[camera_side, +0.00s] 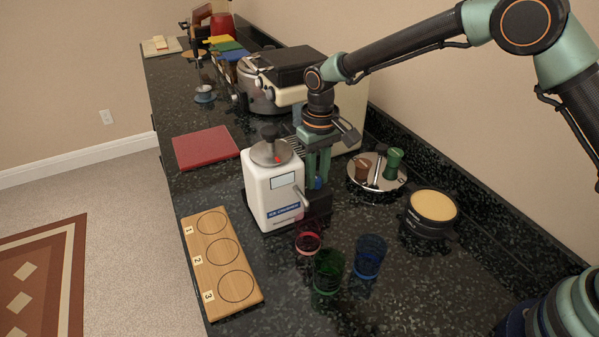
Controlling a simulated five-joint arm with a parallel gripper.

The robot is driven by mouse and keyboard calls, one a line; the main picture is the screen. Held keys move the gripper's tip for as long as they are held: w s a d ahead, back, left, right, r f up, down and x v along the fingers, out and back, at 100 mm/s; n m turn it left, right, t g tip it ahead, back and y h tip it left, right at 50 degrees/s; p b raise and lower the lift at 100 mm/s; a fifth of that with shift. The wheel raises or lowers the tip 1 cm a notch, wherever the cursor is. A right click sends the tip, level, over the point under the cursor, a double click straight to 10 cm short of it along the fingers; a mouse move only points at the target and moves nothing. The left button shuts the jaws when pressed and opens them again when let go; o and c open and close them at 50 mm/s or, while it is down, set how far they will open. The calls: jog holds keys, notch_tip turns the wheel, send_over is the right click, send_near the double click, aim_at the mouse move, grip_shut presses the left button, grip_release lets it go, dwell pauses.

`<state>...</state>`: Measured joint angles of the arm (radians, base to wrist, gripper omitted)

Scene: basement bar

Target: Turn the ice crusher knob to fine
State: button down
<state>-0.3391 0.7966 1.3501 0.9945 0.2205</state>
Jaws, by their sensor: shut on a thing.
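The ice crusher (272,190) is a white upright box with a metal lid, a black lid handle, a small window and a blue label, standing on the dark counter. A metal lever sticks out at its right front edge. My gripper (318,184) points down close against the crusher's right side. Its green fingers are shut on what seems to be the crusher's knob, with a small blue part showing between the fingertips. The knob is mostly hidden, and its setting cannot be read from here.
Red, green and blue glasses (328,271) stand in front of the crusher. A wooden board (222,262) with numbered circles lies left. A round tray (361,184) and a black pot (429,217) stand right. A red mat (206,147) and a coffee machine (290,94) are behind.

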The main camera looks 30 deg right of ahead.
aim_at(317, 179)
jog(key=shift+r+m, duration=0.1)
jog(key=shift+m, duration=0.2)
jog(key=c, duration=0.7)
grip_release()
notch_tip(317, 179, up, 12)
dwell(0.3)
